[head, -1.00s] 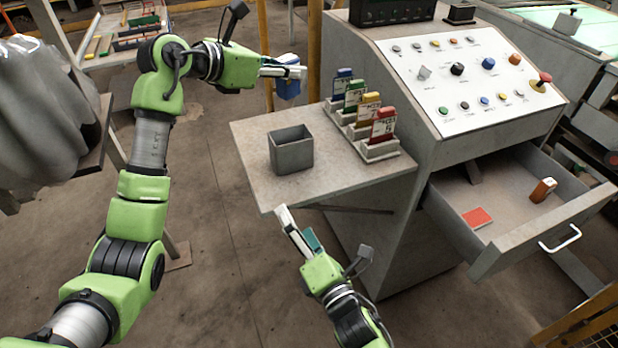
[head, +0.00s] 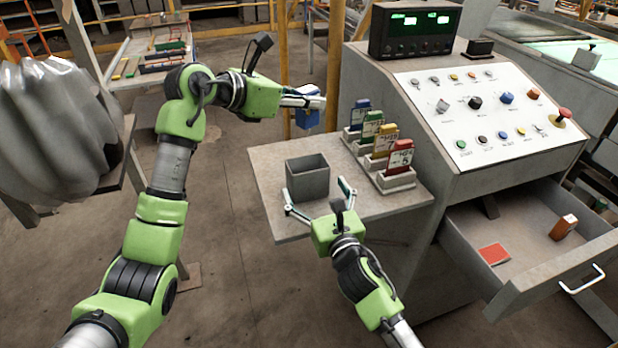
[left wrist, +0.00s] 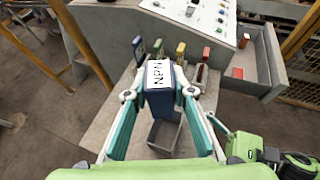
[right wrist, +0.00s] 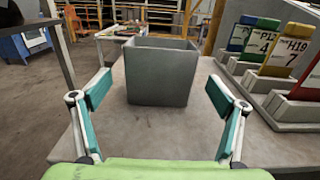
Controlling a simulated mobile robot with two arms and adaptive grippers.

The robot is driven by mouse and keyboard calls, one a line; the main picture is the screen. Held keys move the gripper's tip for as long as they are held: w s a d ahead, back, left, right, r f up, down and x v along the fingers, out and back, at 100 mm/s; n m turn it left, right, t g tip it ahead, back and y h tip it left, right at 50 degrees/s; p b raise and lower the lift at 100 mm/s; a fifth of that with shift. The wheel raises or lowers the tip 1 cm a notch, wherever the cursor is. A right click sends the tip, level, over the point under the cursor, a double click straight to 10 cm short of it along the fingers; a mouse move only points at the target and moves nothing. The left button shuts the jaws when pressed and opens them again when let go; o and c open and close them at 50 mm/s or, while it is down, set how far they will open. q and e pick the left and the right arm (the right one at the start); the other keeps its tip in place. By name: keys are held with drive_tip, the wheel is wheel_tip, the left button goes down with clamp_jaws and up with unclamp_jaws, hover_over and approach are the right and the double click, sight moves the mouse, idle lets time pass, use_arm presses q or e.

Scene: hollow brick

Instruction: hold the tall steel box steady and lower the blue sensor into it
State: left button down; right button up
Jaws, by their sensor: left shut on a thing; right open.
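The tall steel box (head: 308,184) is grey, open at the top, and stands upright on the side shelf (head: 268,205). It also shows in the right wrist view (right wrist: 161,76) and partly behind the sensor in the left wrist view (left wrist: 163,138). My left gripper (head: 308,103) is shut on the blue sensor (head: 307,118), which has a white top marked NPN in the left wrist view (left wrist: 160,92). It holds the sensor in the air, beyond and above the box. My right gripper (head: 316,194) is open in front of the box, its fingers spread wide and apart from the walls.
Coloured cards in holders (head: 379,146) stand in a row right of the box. The sloped control panel (head: 487,105) rises behind them. An open drawer (head: 520,239) with a red card and an orange block juts out at right.

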sight(304, 168)
drive_tip(key=x, duration=0.5)
drive_tip(key=shift+w+a, duration=0.15)
drive_tip(key=shift+w, duration=0.2)
drive_tip(key=c, duration=1.5)
use_arm(q)
wheel_tip(304, 168, down, 9)
drive_tip(key=shift+f, duration=0.2)
